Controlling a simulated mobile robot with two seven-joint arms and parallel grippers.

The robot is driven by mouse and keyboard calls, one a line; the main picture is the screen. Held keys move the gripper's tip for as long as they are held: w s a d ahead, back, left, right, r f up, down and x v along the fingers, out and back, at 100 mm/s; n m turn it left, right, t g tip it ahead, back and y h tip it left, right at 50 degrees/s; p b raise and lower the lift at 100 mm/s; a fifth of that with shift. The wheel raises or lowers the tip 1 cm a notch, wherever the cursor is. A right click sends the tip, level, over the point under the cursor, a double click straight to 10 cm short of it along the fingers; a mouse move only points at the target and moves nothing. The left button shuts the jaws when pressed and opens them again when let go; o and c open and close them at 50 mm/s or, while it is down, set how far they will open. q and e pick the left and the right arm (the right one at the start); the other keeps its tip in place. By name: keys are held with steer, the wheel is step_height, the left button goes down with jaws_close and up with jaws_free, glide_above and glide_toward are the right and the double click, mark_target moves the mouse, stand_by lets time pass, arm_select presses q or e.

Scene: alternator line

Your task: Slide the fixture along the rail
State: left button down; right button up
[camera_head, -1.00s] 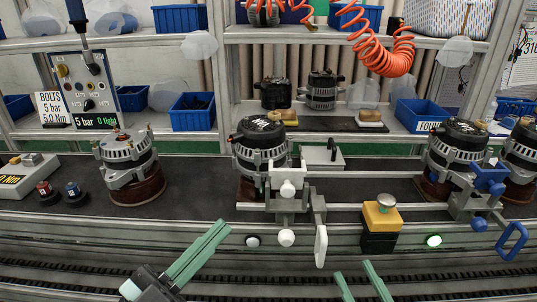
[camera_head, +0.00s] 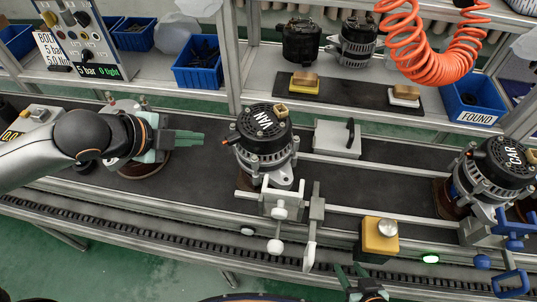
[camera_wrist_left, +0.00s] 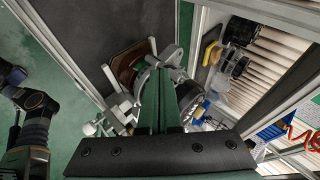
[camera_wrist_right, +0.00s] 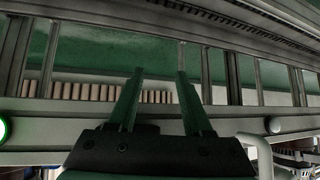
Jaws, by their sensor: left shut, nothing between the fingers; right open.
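The white fixture (camera_head: 282,206) with a knob and a lever handle sits on the rail (camera_head: 355,209) in front of the VAN alternator (camera_head: 264,137). A blue fixture (camera_head: 497,232) stands at the right end of the rail, by the CAR alternator (camera_head: 491,170). My left gripper (camera_head: 200,138) is shut and empty, its green fingers pointing right, just left of the VAN alternator and apart from it. In the left wrist view its closed fingers (camera_wrist_left: 158,95) cover part of an alternator. My right gripper (camera_head: 355,278) is open and empty at the bottom edge, in front of the bench.
A yellow button box (camera_head: 379,238) stands at the bench front between the fixtures, with a lit green button (camera_head: 430,258) to its right. A grey box with a handle (camera_head: 338,138) lies behind the rail. Blue bins (camera_head: 198,64) stand on the shelf behind.

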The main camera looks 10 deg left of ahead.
mark_target(240, 144)
arm_select(q)
steer(key=w+d+f+b, duration=0.1)
steer(key=d+b, duration=0.1)
steer(key=d, duration=0.1)
steer(key=w+d+f+b, duration=0.1)
steer(key=d+f+b, duration=0.1)
steer(key=d, duration=0.1)
steer(key=w+d+f+b, duration=0.1)
steer(key=d+b, duration=0.1)
steer(key=d, duration=0.1)
steer(key=shift+w+f, duration=0.25)
steer(key=shift+f, duration=0.05)
steer(key=shift+d, duration=1.1)
steer(key=shift+f, duration=0.1)
steer(key=shift+a, duration=0.25)
steer(key=shift+a+p, duration=0.55)
steer(key=shift+a, duration=0.55)
arm_select(e)
steer(key=f, duration=0.1)
steer(key=a+f, duration=0.1)
steer(key=f, duration=0.1)
steer(key=shift+w+a+f+y, duration=0.25)
steer(key=shift+w+a+y, duration=0.05)
steer(key=shift+w, duration=0.1)
